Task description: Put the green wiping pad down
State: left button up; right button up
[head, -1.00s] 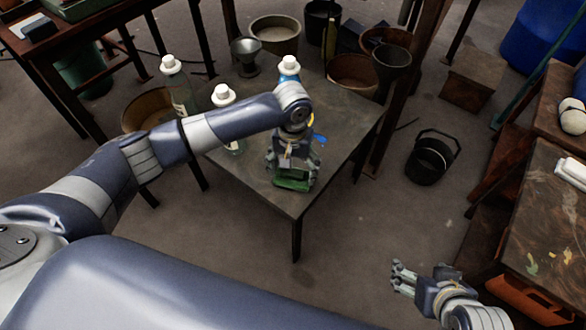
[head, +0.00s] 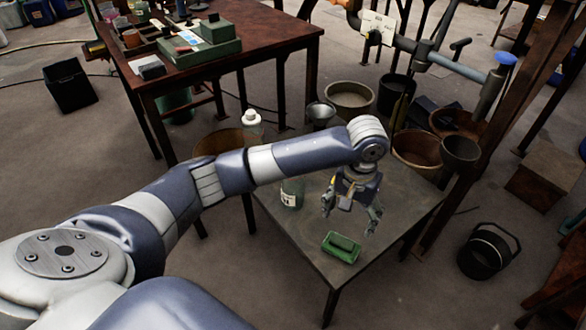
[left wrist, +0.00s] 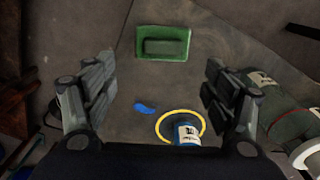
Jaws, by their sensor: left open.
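The green wiping pad (head: 341,247), a green block with a raised darker grip on top, lies on the small grey table (head: 300,238) near its front corner. My left gripper (head: 350,221) is open and empty, its fingers spread above and behind the pad, apart from it. In the left wrist view the pad (left wrist: 178,34) lies on the tabletop beyond the fingertips, with a clear gap between. My right gripper is not in view.
A white-capped bottle (head: 251,121) shows behind my left arm. A yellow ring (left wrist: 160,121) around a blue bottle (left wrist: 187,133) shows low between the fingers in the left wrist view. Buckets and funnels stand behind the table; a black bucket (head: 487,252) stands on the floor at right.

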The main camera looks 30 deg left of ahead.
pick_arm(q)
jog(key=s+d+f+m+t+h, duration=0.1)
jog(key=s+d+f+m+h, duration=0.2)
jog(key=s+d+f, duration=0.6)
jog(key=s+a+f+t+y, duration=0.2)
jog(key=s+a+y, duration=0.1)
jog(key=s+a, duration=1.1)
jog(key=shift+s+a+n, duration=0.25)
jog(key=shift+a+n, duration=0.05)
jog(key=shift+a, duration=0.15)
jog(key=shift+f, duration=0.1)
